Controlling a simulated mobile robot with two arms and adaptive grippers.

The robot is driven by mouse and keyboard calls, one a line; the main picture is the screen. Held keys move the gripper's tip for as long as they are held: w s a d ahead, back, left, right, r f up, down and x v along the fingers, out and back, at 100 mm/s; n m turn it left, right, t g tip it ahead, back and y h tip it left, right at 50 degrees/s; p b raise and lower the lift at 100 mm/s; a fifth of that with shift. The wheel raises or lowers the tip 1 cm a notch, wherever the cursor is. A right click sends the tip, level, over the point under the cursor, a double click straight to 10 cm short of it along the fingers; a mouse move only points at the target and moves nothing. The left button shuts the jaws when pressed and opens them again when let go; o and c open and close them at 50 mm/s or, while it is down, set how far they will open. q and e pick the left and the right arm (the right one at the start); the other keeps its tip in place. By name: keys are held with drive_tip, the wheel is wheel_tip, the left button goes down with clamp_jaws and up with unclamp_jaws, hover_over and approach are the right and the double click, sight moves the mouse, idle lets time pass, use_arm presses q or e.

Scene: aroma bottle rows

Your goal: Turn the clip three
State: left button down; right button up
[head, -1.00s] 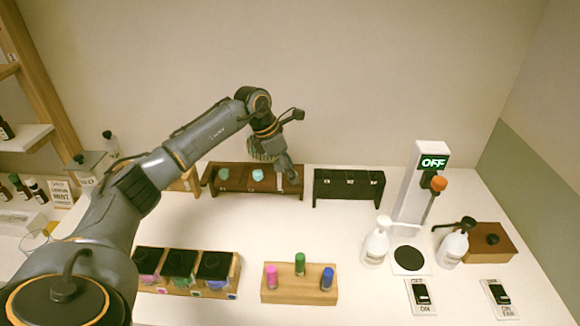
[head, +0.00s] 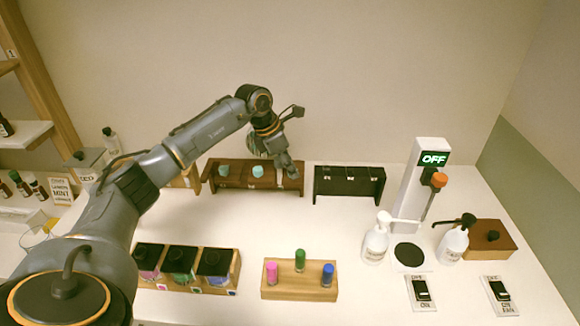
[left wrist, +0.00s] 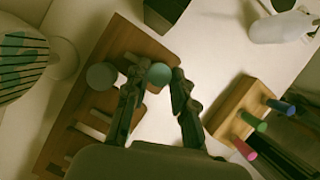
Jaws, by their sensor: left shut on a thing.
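A brown wooden rack (head: 209,177) stands at the back of the table, with round teal-topped clips along it. The first (head: 223,170) and second (head: 257,171) show in the head view. My left gripper (head: 290,170) is at the rack's right end and hides the third there. In the left wrist view, a teal round top (left wrist: 159,73) sits between the gripper's fingers (left wrist: 159,92), which are shut on it. Another teal top (left wrist: 101,76) lies left of the fingers. The right gripper is not in view.
A black rack (head: 349,186) stands just right of the brown one. A wooden block (head: 300,288) with pink, green and blue pegs is in front. Black-lidded jars (head: 180,262), pump bottles (head: 376,242) and an "OFF" post (head: 428,185) stand around. The middle table is clear.

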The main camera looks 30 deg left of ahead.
use_arm(q)
drive_tip(key=n, duration=0.2)
drive_tip(key=n+t+y+b, duration=0.1)
drive_tip(key=n, duration=0.2)
drive_tip(key=shift+d+y+b, duration=0.15)
drive_tip(key=shift+y+b, duration=0.15)
drive_tip(key=n+y+b, duration=0.1)
drive_tip(key=n+b, duration=0.1)
drive_tip(key=n, duration=0.2)
drive_tip(key=shift+d+y, duration=0.1)
drive_tip(key=shift+y, duration=0.3)
drive_tip(key=n+b, duration=0.1)
drive_tip(key=n, duration=0.1)
drive_tip(key=n+y, duration=0.1)
drive_tip(key=n, duration=0.1)
drive_tip(key=shift+d+n+y+b, duration=0.15)
drive_tip(key=shift+n+y+b, duration=0.15)
drive_tip(key=shift+n+b, duration=0.1)
drive_tip(key=shift+n+g+y+b, duration=0.5)
drive_tip(key=shift+n+g+y, duration=0.1)
drive_tip(key=shift+n, duration=1.1)
drive_tip(key=c, duration=1.1)
unclamp_jaws()
drive_tip(key=v, duration=1.2)
